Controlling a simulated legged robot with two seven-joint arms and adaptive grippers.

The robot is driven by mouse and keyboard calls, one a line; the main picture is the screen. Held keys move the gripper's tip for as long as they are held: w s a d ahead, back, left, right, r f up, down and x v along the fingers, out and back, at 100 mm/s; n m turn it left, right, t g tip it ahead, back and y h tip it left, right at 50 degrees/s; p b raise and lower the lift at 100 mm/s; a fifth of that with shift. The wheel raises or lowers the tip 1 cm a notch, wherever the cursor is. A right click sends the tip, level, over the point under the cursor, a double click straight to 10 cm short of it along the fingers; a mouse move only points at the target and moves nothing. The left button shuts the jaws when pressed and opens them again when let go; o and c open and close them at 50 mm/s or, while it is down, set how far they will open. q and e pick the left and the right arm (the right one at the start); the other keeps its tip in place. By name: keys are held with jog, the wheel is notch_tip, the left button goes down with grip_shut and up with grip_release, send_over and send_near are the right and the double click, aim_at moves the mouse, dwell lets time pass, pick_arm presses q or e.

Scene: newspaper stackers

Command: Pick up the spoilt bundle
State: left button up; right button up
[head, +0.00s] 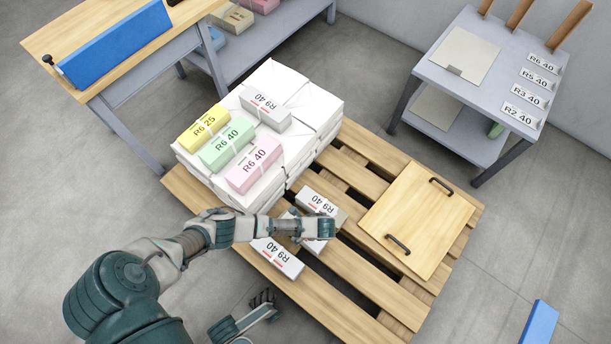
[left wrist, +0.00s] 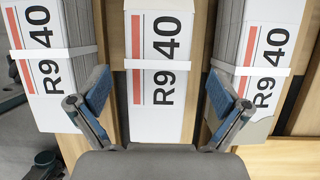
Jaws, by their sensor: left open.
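Three white bundles marked R9 40 lie side by side on the wooden pallet; I cannot tell for sure which is spoilt. The near bundle (head: 277,257) is at left in the left wrist view (left wrist: 48,60). The far bundle (head: 321,200), at right there (left wrist: 255,65), has a greyish, uneven lower edge. The middle bundle (left wrist: 160,70) is mostly hidden by my arm in the head view. My left gripper (left wrist: 157,88) is open above the middle bundle, one finger on each side, in the gaps to its neighbours. My right gripper (head: 263,302) is low at the pallet's near side; its jaw state is unclear.
A stack of white bundles (head: 325,103) stands on the pallet (head: 345,310), with yellow (head: 203,127), green (head: 226,143), pink (head: 254,163) and white (head: 265,108) labelled bundles on top. A handled wooden board (head: 418,220) lies at right. A grey table (head: 485,75) stands behind.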

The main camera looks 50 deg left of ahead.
pick_arm(q)
jog(key=b+x, duration=0.1)
jog(key=x, duration=0.2)
jog(key=b+x, duration=0.1)
jog(key=shift+s+d+f+b, duration=0.2)
jog(key=shift+d+f+b, duration=0.05)
jog(key=shift+f+b, duration=0.15)
jog(key=shift+w+a+r, duration=0.15)
jog(key=shift+r, duration=0.05)
jog(key=shift+c, duration=0.3)
jog(key=c, duration=1.8)
